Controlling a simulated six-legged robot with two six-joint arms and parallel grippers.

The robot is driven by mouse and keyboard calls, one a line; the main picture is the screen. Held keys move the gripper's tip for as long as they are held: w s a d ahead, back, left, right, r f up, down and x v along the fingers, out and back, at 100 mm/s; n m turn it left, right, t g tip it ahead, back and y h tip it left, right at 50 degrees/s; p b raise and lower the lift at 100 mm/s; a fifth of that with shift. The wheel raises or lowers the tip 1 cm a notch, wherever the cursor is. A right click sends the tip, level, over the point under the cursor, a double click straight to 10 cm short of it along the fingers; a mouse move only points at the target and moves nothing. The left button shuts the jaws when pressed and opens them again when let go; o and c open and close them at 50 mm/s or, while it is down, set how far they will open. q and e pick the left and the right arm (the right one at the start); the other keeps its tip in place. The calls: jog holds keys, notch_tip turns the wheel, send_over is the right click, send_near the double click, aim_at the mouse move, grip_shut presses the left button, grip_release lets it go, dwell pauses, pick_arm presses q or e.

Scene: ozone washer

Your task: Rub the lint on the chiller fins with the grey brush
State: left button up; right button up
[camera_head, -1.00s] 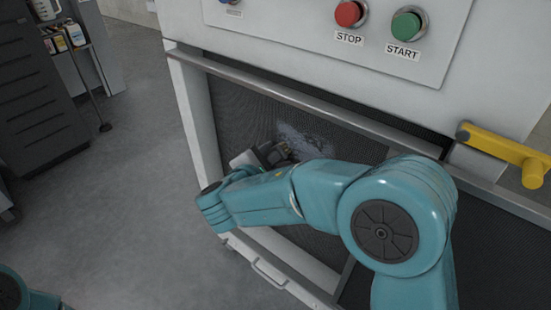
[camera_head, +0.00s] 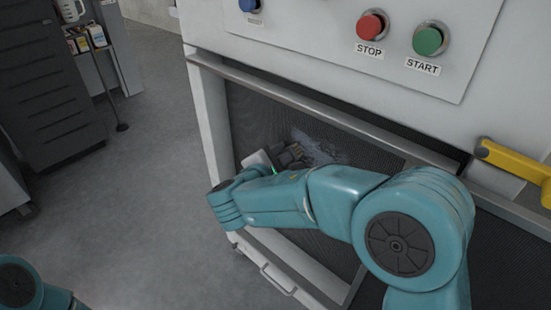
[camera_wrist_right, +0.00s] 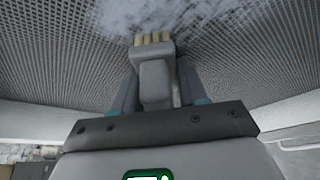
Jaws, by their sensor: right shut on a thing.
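The chiller fins (camera_head: 250,112) are a dark ribbed panel in the front of the white machine. A pale grey patch of lint (camera_head: 318,150) lies on them, and the lint (camera_wrist_right: 175,15) also shows at the top of the right wrist view. My right gripper (camera_head: 290,155) is at the panel, partly hidden by my arm. In the right wrist view my right gripper (camera_wrist_right: 155,85) is shut on the grey brush (camera_wrist_right: 155,80). The brush's tan bristles (camera_wrist_right: 153,40) point at the fins, at the lint's lower edge; I cannot tell whether they touch. My left gripper is not in view.
Above the fins is a panel with a red STOP button (camera_head: 371,26) and a green START button (camera_head: 429,41). A yellow handle (camera_head: 515,160) sticks out at right. A dark drawer cabinet (camera_head: 45,85) stands at left. The floor between is clear.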

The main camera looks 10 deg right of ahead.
jog(key=shift+s+d+b, duration=0.35)
jog(key=shift+s+d, duration=0.4)
jog(key=shift+c, duration=0.4)
jog(key=shift+s+d+b, duration=0.2)
jog(key=shift+s+d, duration=0.2)
jog(key=shift+s, duration=0.2)
jog(key=shift+s+d+b, duration=0.2)
jog(key=shift+s+d, duration=0.15)
jog(key=shift+s, duration=0.25)
jog(key=shift+s+d, duration=2.9)
jog(key=shift+s, duration=1.75)
jog(key=p, duration=0.1)
send_near(306, 158)
jog(key=shift+x, duration=3.2)
jog(key=shift+w+a+p, duration=0.35)
jog(key=shift+w+a, duration=0.15)
jog(key=shift+w, duration=0.3)
jog(key=shift+w+a+p, duration=0.3)
jog(key=shift+w+a, duration=0.25)
jog(key=shift+w, duration=0.25)
jog(key=shift+w+a+p, duration=0.3)
jog(key=shift+w+a, duration=0.2)
jog(key=shift+w, duration=0.2)
jog(key=shift+w+a+p, duration=0.3)
jog(key=shift+w+a, duration=0.25)
jog(key=shift+w, duration=0.15)
jog(key=shift+r, duration=0.1)
